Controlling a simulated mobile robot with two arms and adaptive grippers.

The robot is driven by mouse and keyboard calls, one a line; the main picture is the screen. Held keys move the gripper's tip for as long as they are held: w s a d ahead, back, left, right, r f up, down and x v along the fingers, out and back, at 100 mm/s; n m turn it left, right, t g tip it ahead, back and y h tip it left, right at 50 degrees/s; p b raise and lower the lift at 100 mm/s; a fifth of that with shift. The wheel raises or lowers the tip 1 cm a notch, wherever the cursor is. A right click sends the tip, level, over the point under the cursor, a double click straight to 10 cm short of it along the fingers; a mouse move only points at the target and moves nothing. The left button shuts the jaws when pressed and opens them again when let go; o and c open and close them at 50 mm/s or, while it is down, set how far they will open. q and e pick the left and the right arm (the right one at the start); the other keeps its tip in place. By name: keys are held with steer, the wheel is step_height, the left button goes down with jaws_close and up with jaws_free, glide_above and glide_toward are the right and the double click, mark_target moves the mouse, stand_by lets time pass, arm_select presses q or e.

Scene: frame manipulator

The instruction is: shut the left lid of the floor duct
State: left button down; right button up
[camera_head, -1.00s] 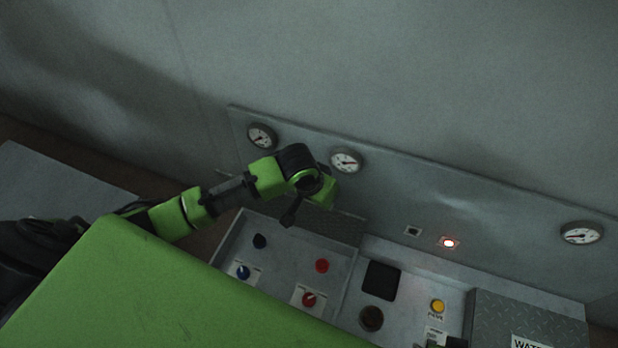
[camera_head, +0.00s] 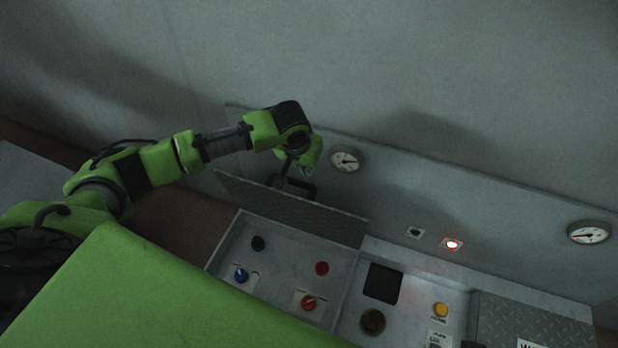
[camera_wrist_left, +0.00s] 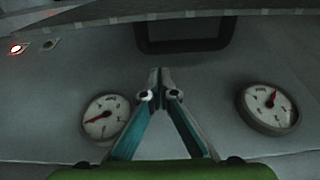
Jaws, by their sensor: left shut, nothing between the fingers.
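The left lid (camera_head: 325,220) of the floor duct stands raised, a dark tread-plate panel at the back edge of the left compartment (camera_head: 290,268). A dark loop handle (camera_head: 301,188) is on its wall-facing side; the handle also shows at the top of the left wrist view (camera_wrist_left: 185,47). My left gripper (camera_head: 306,172) is between the raised lid and the wall, close to the handle. In the left wrist view its fingertips (camera_wrist_left: 158,76) are together with nothing between them. Whether it touches the lid is unclear. My right gripper is not in view.
The open left compartment holds blue and red knobs. To its right are a dark square opening (camera_head: 383,283), a yellow button (camera_head: 440,310) and a closed lid (camera_head: 530,325). The wall panel carries gauges (camera_head: 346,160) and a lit red lamp (camera_head: 452,244).

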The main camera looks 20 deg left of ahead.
arm_select(q)
steer(key=b+x, duration=0.1)
steer(key=x, duration=0.5)
steer(key=shift+r+b, duration=0.1)
steer(key=shift+b, duration=0.3)
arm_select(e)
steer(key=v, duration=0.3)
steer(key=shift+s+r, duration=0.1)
arm_select(q)
steer(key=shift+s, duration=0.1)
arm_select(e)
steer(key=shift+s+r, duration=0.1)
